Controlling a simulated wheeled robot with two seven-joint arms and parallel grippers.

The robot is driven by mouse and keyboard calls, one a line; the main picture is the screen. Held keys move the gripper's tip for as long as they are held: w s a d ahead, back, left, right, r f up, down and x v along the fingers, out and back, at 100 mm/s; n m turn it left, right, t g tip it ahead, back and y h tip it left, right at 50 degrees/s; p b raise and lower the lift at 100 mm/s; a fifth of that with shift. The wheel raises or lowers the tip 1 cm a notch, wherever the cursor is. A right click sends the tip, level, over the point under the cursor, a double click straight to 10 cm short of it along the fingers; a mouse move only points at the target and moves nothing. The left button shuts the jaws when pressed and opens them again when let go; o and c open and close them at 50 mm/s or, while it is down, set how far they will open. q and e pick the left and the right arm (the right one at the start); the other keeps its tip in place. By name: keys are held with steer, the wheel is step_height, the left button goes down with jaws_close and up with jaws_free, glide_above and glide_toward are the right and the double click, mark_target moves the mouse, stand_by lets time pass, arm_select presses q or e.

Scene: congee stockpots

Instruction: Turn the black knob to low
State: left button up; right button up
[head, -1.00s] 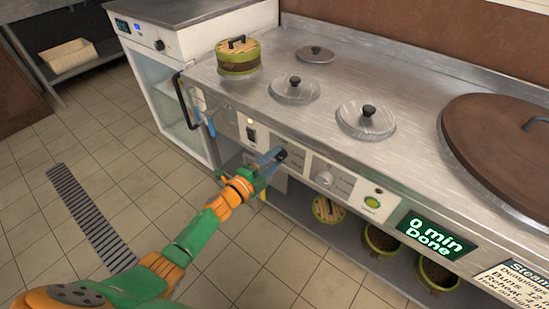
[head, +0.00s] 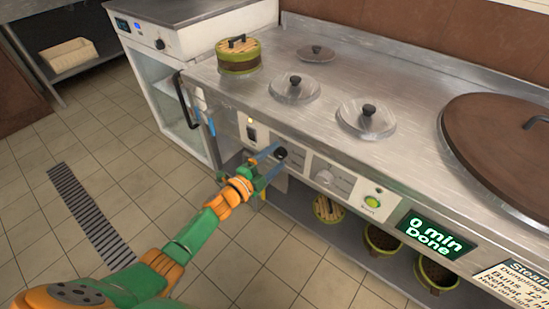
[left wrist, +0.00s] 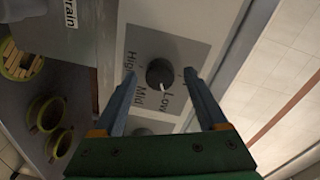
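The black knob (head: 281,153) is on the stove's front panel. The left wrist view shows the knob (left wrist: 159,73) face-on, with High, Mid and Low labels around it. A pale mark shows on the knob's edge toward the Low label, but its exact setting is hard to read. My left gripper (head: 272,160) is at the panel in front of the knob. In the left wrist view its two blue fingers (left wrist: 158,98) stand apart, one on each side of the knob, with gaps between. It is open and empty. My right gripper is not in view.
A silver knob (head: 324,177) and green button (head: 373,201) are to the right on the panel. A display (head: 436,233) reads "0 min Done". Lids (head: 367,121) and a steamer basket (head: 238,56) are on the counter. Baskets stand on the shelf below.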

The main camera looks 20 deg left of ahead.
arm_select(q)
steer(key=shift+s, duration=0.1)
steer(key=p+v, duration=0.2)
steer(key=v, duration=0.5)
